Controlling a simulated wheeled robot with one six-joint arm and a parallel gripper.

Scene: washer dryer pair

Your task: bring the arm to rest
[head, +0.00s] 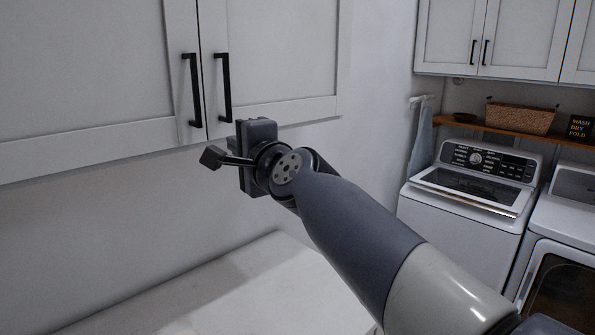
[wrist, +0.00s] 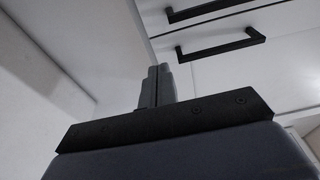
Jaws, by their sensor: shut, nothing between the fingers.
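My gripper (wrist: 157,72) shows in the wrist view with its two grey fingers together and nothing between them. In the head view my gripper (head: 257,130) is at the end of my raised, outstretched arm, in front of the wall cabinet (head: 95,75) and close to its lower edge. Its fingers are hard to make out there. The black door handles (head: 223,87) are just above it in the head view. In the wrist view the handles (wrist: 222,44) are to the upper right of the fingers. I see no contact with the cabinet.
A white surface (head: 225,295) lies below my arm. A washer (head: 465,205) and a dryer (head: 565,240) stand at the right. Above them are a wooden shelf (head: 480,126) with a basket (head: 520,117) and another wall cabinet (head: 505,35). A cloth (head: 422,138) hangs beside the washer.

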